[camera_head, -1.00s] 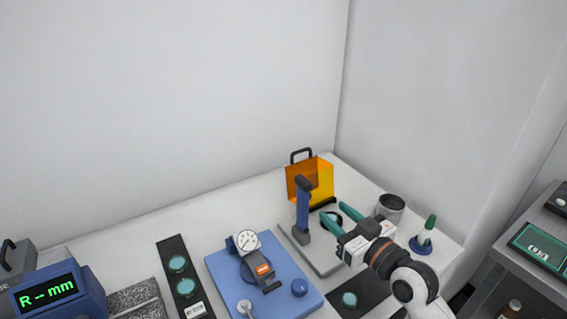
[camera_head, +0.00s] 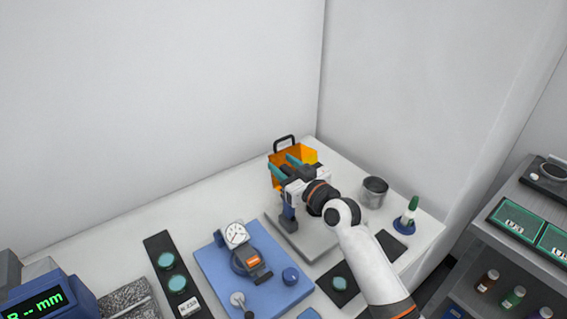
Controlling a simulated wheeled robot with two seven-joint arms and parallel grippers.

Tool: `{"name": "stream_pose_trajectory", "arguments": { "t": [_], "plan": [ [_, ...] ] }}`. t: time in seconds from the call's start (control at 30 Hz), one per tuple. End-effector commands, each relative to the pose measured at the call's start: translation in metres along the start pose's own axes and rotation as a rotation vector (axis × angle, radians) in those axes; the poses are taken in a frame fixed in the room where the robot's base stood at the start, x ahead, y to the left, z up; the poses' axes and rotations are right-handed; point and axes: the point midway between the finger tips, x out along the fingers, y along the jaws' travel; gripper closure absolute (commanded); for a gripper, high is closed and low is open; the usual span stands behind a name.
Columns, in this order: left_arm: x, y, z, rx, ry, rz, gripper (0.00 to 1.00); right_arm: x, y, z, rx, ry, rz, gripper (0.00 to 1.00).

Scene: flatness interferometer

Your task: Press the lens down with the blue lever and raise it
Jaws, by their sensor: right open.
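I cannot tell whether the fingers touch the lever. The lens on the plate is hidden behind my right gripper and arm. My left gripper is not in view.
A blue gauge stand with a dial (camera_head: 235,234) is left of the plate. A black strip with teal discs (camera_head: 166,260) lies further left. A shelf unit (camera_head: 474,262) is far right.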

Motion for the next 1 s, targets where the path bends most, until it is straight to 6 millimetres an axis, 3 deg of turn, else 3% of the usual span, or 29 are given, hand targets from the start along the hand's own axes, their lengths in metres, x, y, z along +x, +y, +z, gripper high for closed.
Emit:
{"name": "stream_pose_trajectory", "arguments": {
  "t": [0.33, 0.6, 1.0],
  "plan": [
    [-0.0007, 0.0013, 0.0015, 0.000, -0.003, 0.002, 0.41, 0.0050, 0.0006, -0.0003, 0.001, 0.001, 0.001, 0.58],
    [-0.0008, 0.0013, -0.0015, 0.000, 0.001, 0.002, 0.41, 0.0047, 0.0004, -0.0004, 0.001, 0.001, 0.001, 1.00],
    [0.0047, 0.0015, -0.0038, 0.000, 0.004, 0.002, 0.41, 0.0046, -0.0065, -0.0017, 0.035, 0.000, -0.001, 1.00]
  ]
}}
